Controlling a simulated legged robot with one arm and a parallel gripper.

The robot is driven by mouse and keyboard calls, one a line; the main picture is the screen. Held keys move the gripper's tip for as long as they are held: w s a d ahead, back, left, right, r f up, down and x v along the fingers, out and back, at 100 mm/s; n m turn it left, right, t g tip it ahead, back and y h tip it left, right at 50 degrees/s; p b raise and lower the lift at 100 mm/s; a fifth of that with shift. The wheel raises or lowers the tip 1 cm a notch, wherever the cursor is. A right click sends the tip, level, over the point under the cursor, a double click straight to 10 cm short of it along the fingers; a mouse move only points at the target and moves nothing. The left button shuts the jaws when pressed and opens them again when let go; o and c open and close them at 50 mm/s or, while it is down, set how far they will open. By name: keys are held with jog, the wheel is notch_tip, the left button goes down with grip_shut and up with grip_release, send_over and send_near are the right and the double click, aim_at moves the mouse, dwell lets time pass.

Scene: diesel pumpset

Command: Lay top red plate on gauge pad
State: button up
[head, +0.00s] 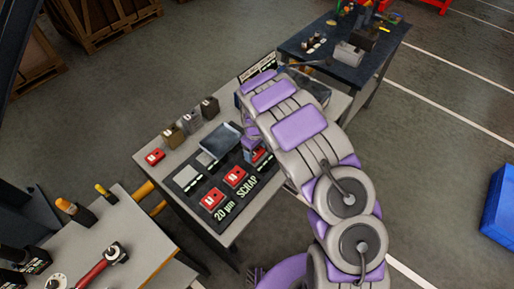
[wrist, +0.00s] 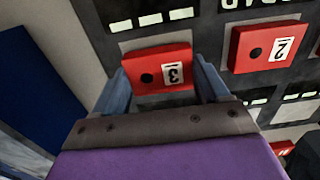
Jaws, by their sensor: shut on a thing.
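In the wrist view a red plate (wrist: 155,70) marked 3, with a dark round spot, sits between the two blue-grey fingers of my gripper (wrist: 160,80). The gripper is shut on it. The plate is over or on a grey square of the dark board; I cannot tell if it touches. In the head view this red plate (head: 259,155) shows partly beneath my arm. Two other red plates (head: 235,177) and (head: 212,199) lie on the board in a row with it. A pale grey square (head: 187,176) on the board is bare; I cannot tell whether it is the gauge pad.
The dark board (head: 225,215) has white lettering, "20 µm" and "SCRAP". A blue-grey tray (head: 220,140) stands behind the plates. A second bench (head: 110,225) with tools is at the left.

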jog(key=shift+a, duration=0.3)
jog(key=shift+d+r+p, duration=0.25)
jog(key=shift+d+p, duration=0.15)
jog(key=shift+d, duration=0.7)
jog(key=shift+a+f, duration=0.1)
jog(key=shift+a, duration=0.45)
jog(key=shift+f, duration=0.25)
jog(key=shift+s+d+f, duration=0.1)
jog(key=shift+d+f, duration=0.05)
jog(key=shift+f, duration=0.15)
jog(key=shift+f, duration=0.1)
jog(key=o, duration=1.4)
jog(key=shift+f, duration=0.1)
